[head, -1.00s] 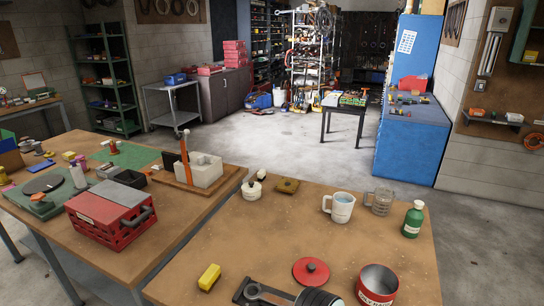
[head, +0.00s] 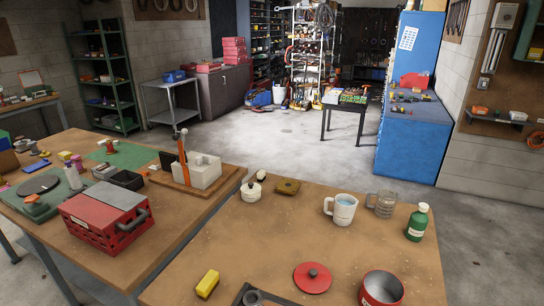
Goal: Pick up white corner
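The white corner (head: 203,172), a pale blocky piece with a stepped, hollowed top, sits on a wooden board (head: 183,192) near the right edge of the left workbench. An orange upright post (head: 183,151) stands close to its left side, with a dark plate (head: 168,161) behind. Nothing is touching the white corner from above. Neither of my grippers shows in the head view.
A red crate (head: 100,228) with a grey top stands in front of the board. The nearer bench holds a white pot (head: 251,190), a white jug (head: 341,210), a green bottle (head: 417,222), a yellow block (head: 208,284) and a red lid (head: 312,277). Its middle is clear.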

